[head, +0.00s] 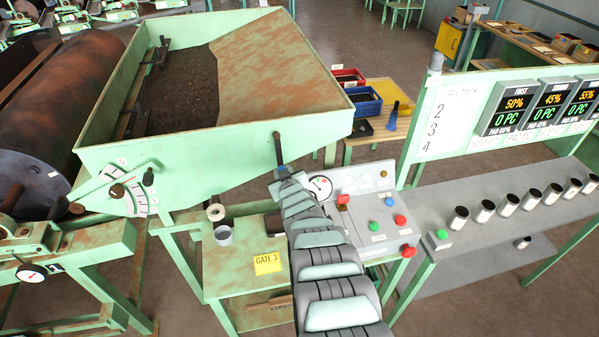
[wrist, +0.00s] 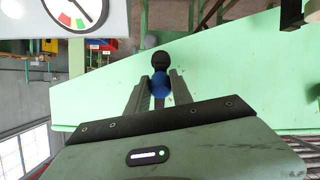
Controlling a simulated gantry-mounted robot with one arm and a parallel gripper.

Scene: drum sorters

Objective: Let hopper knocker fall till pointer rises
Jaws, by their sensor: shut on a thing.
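The hopper (head: 230,140) is a pale green, rust-stained bin with dark granular material inside. The hopper knocker (head: 278,150) is a dark bar on its front wall with a blue knob at its lower end. My gripper (wrist: 160,88) is shut on the blue knob (wrist: 160,83), with a finger on each side, close to the green wall. In the head view my arm ends at the knob and hides the fingers. A round white gauge (head: 320,187) with a pointer stands just right of my gripper; it also shows in the wrist view (wrist: 75,14), cut off, with red and green marks.
A control panel (head: 370,200) with red and green buttons stands right of my arm. A shelf (head: 480,220) of several jars lies further right, below percentage displays (head: 515,105). A lever with a scale (head: 125,192) and a rusty drum (head: 60,110) are at left.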

